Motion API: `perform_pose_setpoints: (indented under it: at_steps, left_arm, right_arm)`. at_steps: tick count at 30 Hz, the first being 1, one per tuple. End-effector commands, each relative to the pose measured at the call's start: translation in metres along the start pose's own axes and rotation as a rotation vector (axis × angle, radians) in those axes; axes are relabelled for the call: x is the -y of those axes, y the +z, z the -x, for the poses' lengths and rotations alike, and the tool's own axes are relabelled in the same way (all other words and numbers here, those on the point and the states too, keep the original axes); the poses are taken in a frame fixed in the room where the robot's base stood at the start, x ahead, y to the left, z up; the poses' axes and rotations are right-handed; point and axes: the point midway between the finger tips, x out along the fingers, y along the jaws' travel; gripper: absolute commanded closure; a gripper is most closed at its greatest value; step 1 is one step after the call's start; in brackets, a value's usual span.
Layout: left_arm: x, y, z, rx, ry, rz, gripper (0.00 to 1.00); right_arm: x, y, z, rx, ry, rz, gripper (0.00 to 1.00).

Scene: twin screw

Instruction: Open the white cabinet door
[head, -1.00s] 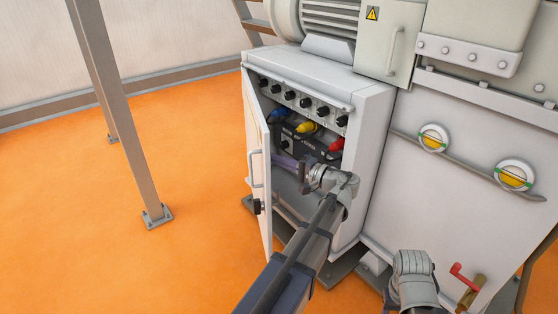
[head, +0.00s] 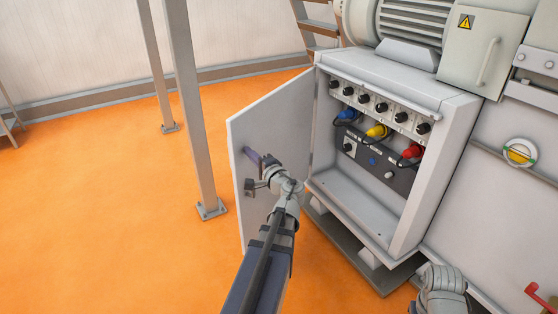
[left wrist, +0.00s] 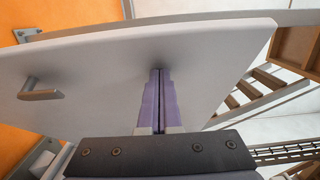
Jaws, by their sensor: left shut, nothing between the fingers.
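The white cabinet (head: 455,115) stands in the middle right of the head view, with its front uncovered. Its white door (head: 285,112) is swung wide to the left, its inner face toward me. The door also fills much of the left wrist view (left wrist: 105,75), with a grey handle-like part (left wrist: 40,90) at its left. My left gripper (head: 252,157) is shut and empty, its purple fingers at the inner face of the door. In the left wrist view the closed fingertips (left wrist: 156,72) appear to touch the door. My right gripper is out of view; part of my right arm shows at the bottom.
Inside the cabinet are a row of black knobs (head: 381,107) and blue, yellow and red plugs (head: 378,131). A grey post (head: 190,110) stands on the orange floor left of the door.

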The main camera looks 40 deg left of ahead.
Motion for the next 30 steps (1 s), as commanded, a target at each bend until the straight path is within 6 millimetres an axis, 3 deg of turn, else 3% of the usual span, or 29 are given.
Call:
perform_pose_setpoints:
  at_steps: [1, 9, 18, 24, 30]
  left_arm:
    - [0.000, 0.012, -0.024, 0.011, 0.000, 0.000, 1.00]
    - [0.000, 0.053, -0.137, 0.008, 0.000, 0.000, 1.00]
    - [0.000, 0.071, -0.246, 0.004, 0.000, 0.000, 1.00]
    - [0.000, 0.072, -0.294, 0.002, 0.000, 0.000, 1.00]
    - [0.000, 0.072, -0.319, 0.001, 0.000, 0.000, 1.00]
  right_arm:
    - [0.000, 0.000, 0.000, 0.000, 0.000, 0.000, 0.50]
    - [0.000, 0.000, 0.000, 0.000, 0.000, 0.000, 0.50]
    - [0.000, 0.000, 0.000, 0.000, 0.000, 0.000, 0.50]
    - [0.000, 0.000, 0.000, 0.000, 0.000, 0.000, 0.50]
    - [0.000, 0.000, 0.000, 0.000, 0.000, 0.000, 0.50]
